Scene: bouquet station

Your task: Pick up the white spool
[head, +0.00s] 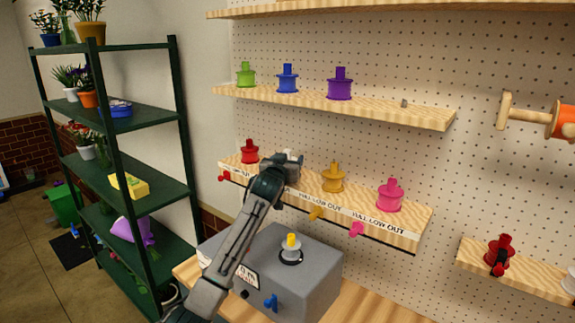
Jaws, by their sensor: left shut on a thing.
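My left gripper (282,168) is at the middle shelf (362,216), between a red spool (249,152) and a yellow-orange spool (333,178). It is shut on the white spool (293,156), of which only a pale bit shows behind the gripper. The rest of the spool is hidden by the gripper and wrist, so I cannot tell whether it still touches the shelf. My right gripper is not in view.
A pink spool (390,195) stands further right on that shelf, with coloured pegs along its front edge. Green, blue and purple spools stand on the shelf above (380,108). A grey box (318,277) with a yellow-topped post sits below my arm. A green rack (150,195) stands left.

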